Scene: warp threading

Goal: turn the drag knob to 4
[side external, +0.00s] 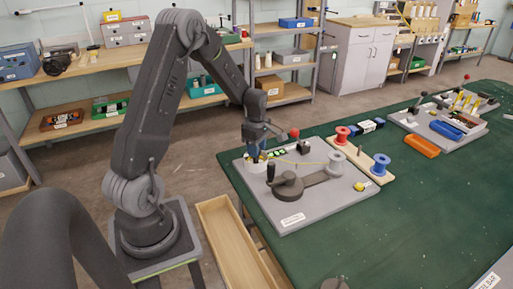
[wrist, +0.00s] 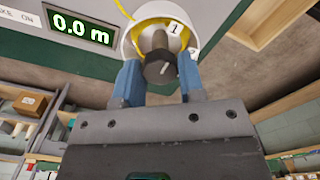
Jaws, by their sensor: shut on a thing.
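My gripper (wrist: 160,84) has its two blue fingers on either side of a dark grey knob (wrist: 159,68), the drag knob, and is shut on it. The knob has a pale pointer line on its face and sits in the middle of a white round housing (wrist: 128,45) with yellow inside. A white tag with the number 1 (wrist: 175,27) is beside the knob; no 4 is readable. In the side view my gripper (side external: 256,156) reaches down into the white housing (side external: 254,167) on the grey board (side external: 285,217); the knob is hidden there.
A green display (wrist: 80,29) reads 0.0 m. A dark crank (side external: 288,184) stands close in front of the housing. A red-topped lever (side external: 294,132), red spool (side external: 342,135) and blue spool (side external: 380,164) are to the right.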

